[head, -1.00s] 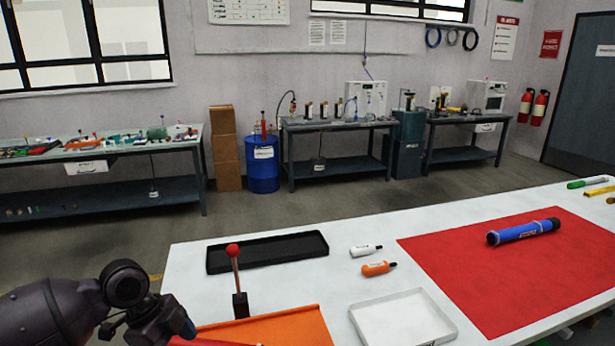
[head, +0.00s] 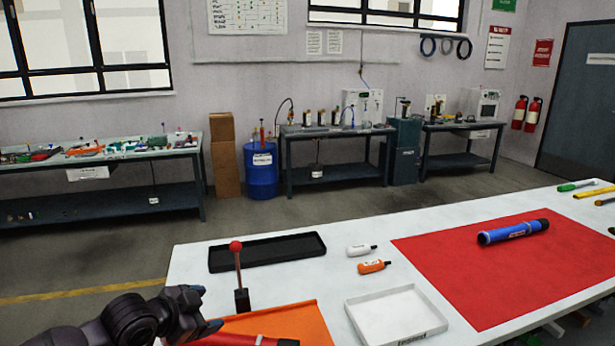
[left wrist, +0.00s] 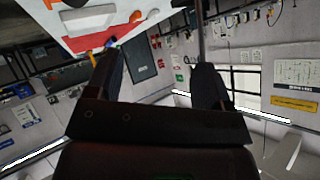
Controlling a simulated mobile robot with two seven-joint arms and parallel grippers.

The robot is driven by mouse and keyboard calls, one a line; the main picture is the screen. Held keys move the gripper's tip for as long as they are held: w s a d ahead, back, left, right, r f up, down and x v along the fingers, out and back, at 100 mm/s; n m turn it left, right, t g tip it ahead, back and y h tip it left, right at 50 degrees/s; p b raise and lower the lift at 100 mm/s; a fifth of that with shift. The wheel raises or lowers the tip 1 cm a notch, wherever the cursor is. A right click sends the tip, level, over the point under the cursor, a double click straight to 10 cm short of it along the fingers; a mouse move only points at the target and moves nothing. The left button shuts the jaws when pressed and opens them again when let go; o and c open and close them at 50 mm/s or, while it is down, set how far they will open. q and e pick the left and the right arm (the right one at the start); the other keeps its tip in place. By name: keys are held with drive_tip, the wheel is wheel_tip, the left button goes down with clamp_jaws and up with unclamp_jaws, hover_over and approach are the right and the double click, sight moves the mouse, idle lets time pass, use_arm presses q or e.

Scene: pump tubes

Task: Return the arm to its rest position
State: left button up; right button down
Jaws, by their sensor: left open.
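My left gripper (head: 207,310) is at the lower left of the head view, by the table's near left corner. It is open and empty; in the left wrist view its two fingers (left wrist: 158,75) stand apart with nothing between them. The gripper is close to a lever with a red ball (head: 236,246) on a black base, and to an orange mat (head: 295,322). A red tube-like thing (head: 255,341) lies at the mat's lower edge, cut off by the frame. A blue tube (head: 513,232) lies on the red mat (head: 455,275). My right gripper is not in view.
The white table (head: 345,270) also holds a black tray (head: 268,252), a white bottle (head: 360,250), an orange bottle (head: 373,267) and an empty white tray (head: 397,314). Several markers lie at the far right. Floor between this table and the back benches is clear.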

use_arm(q)
drive_tip(key=s+a+f+n+y, duration=0.2)
drive_tip(key=s+f+n, duration=0.1)
drive_tip(key=s+f, duration=0.4)
drive_tip(key=s+a+f+n+t+y, duration=0.1)
drive_tip(key=s+a+f+n+y, duration=0.1)
drive_tip(key=s+f+n, duration=0.2)
drive_tip(key=s+a+f+n+y, duration=0.2)
drive_tip(key=s+f+n, duration=0.2)
drive_tip(key=s+f, duration=0.6)
drive_tip(key=shift+s+a+f+t, duration=0.3)
drive_tip(key=shift+s+t, duration=0.1)
drive_tip(key=shift+s, duration=3.1)
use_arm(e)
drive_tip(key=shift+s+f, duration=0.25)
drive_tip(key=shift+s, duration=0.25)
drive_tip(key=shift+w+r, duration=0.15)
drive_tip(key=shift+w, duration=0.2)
